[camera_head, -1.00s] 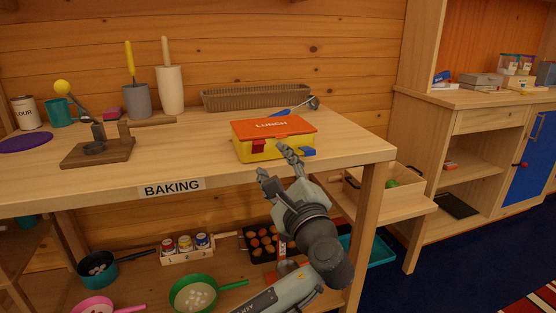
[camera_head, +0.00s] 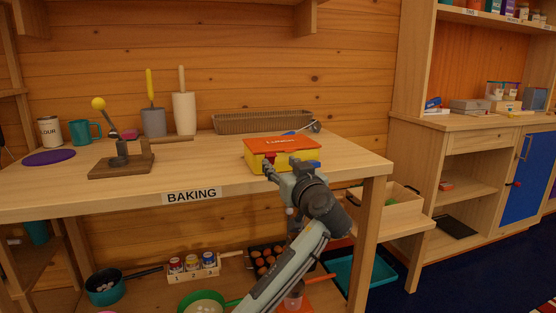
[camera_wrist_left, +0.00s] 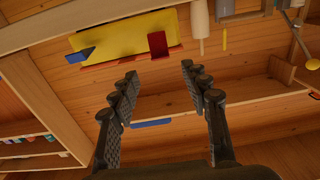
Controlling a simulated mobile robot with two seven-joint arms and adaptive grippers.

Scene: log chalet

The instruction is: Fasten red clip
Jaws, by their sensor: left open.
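The lunch box (camera_head: 292,162) has a yellow body and an orange-red lid and stands near the table's front edge. In the left wrist view the box (camera_wrist_left: 120,38) appears inverted, with the red clip (camera_wrist_left: 157,44) toward one end of its front and a blue clip (camera_wrist_left: 80,55) toward the other. The blue clip also shows in the head view (camera_head: 314,164). I cannot tell whether the red clip is latched. My left gripper (camera_head: 269,167) is open and empty, just in front of the box at the red clip's end. Its fingers (camera_wrist_left: 156,72) frame a gap near the clip.
The wooden table (camera_head: 210,175) is clear left of the box. A wooden lever stand (camera_head: 120,163) is farther left. A ladle (camera_head: 314,127) and a long basket (camera_head: 262,122) lie behind the box. A table leg (camera_head: 368,235) stands right of my left arm.

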